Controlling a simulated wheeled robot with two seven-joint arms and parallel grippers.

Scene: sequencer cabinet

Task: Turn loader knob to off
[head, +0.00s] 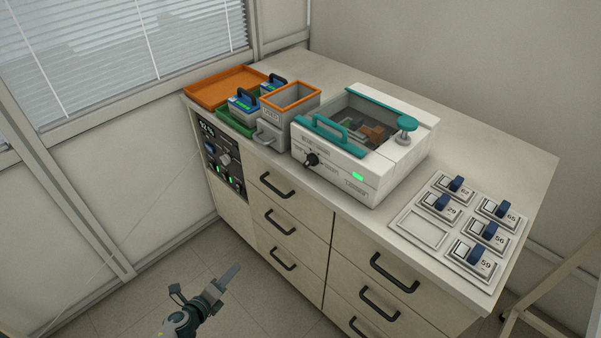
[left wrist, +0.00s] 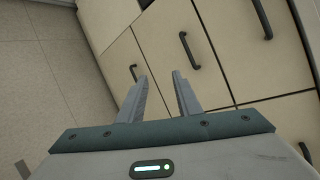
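The white sequencer (head: 350,160) with teal trim stands on the cabinet top. A black knob (head: 311,159) sits on its front face, near a lit green indicator (head: 357,176). A dark control panel (head: 211,150) on the cabinet's left front has a small display, a grey knob (head: 224,158) and green lights. No readable label shows which knob is the loader's. My left gripper (head: 229,277) is low in front of the drawers, well below and apart from both knobs. The left wrist view shows its fingers (left wrist: 161,76) spread and empty, facing the drawer fronts. My right gripper is out of view.
Drawers with black handles (head: 278,186) fill the cabinet front. An orange tray (head: 226,86), blue-topped boxes and a grey bin with orange rim (head: 291,96) stand at the back left. A white rack (head: 420,229) of numbered cartridges lies at the right. The floor before the cabinet is clear.

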